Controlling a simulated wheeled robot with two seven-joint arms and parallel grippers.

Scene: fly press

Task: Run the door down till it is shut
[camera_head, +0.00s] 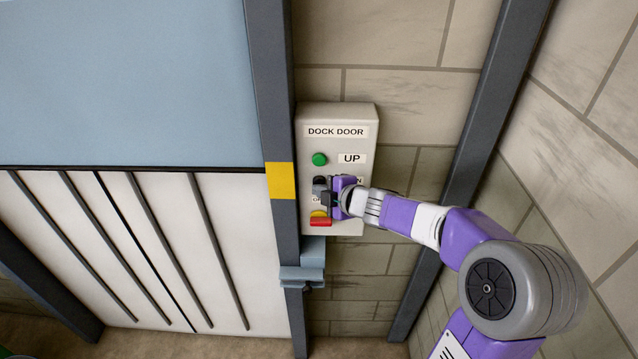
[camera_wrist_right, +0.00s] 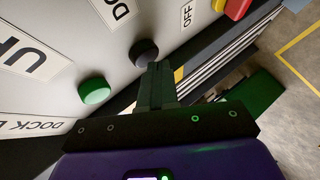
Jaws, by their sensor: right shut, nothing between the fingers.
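The door (camera_head: 120,80) shows in the head view as a flat blue-grey panel at upper left, with its dark bottom edge about halfway down the picture. White ribbed panels show below that edge. The control box (camera_head: 337,115), marked DOCK DOOR, is on the wall right of the post. It has a green button (camera_head: 320,159) by UP and a black button (camera_head: 319,183) below, whose label is mostly hidden. My right gripper (camera_head: 328,198) is shut and empty. In the wrist view its fingertips (camera_wrist_right: 153,70) are at the black button (camera_wrist_right: 144,52); I cannot tell if they press it.
A red and yellow switch (camera_head: 320,219) by an OFF label sits low on the box, close to my gripper. A grey post (camera_head: 274,120) with a yellow mark (camera_head: 281,181) stands left of the box. A grey-blue bracket (camera_head: 304,263) sticks out below.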

